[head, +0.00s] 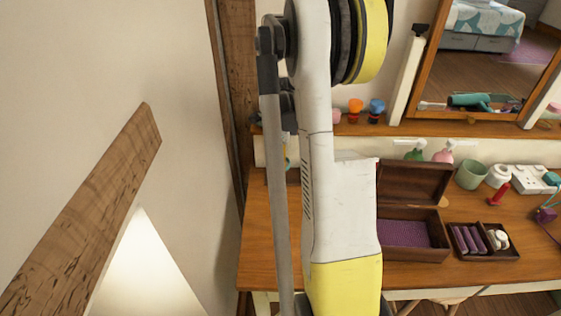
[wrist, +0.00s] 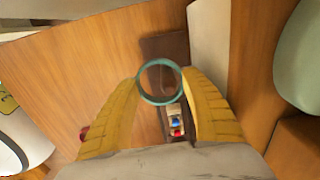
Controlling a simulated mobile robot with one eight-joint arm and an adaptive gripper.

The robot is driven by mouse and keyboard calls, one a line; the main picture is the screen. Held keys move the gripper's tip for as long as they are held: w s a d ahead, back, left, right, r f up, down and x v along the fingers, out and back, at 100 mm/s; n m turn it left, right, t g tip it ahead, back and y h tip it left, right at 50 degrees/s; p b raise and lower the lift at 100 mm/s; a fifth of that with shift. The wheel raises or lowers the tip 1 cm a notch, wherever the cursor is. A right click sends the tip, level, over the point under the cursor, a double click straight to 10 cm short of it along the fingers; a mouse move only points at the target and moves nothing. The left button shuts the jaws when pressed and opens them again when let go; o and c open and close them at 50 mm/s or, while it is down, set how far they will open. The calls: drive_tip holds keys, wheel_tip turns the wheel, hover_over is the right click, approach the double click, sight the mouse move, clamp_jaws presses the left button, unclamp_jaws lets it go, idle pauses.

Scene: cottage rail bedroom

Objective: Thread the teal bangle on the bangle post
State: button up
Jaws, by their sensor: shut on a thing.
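The teal bangle (wrist: 160,103) is a thin ring held between the two yellow fingertips of my gripper (wrist: 160,80) in the wrist view. The fingertips touch it at its left and right sides, and its opening faces the camera. In the head view my arm hides most of the gripper; a small teal and yellow bit (head: 288,161) shows just left of the arm, above the desk's left part. A dark brown wooden piece (wrist: 164,48) shows behind and through the ring. I cannot tell whether it belongs to the bangle post, and no post is clearly visible.
On the wooden desk (head: 262,228) stand an open wooden box (head: 412,250) with purple lining, a small tray (head: 484,256), a green cup (head: 472,174) and a red item (head: 498,195). A shelf and mirror (head: 485,55) are behind. A wall with a wooden rail (head: 85,215) is left.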

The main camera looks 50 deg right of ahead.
sight(281, 178)
drive_tip(key=shift+f, duration=0.15)
idle(0.5)
drive_tip(key=shift+f+b, duration=0.35)
drive_tip(key=shift+b, duration=0.05)
drive_tip(key=shift+f+b, duration=0.6)
drive_tip(key=shift+f, duration=0.65)
drive_tip(key=shift+f, duration=0.35)
drive_tip(key=shift+f, duration=0.15)
drive_tip(key=o, duration=1.1)
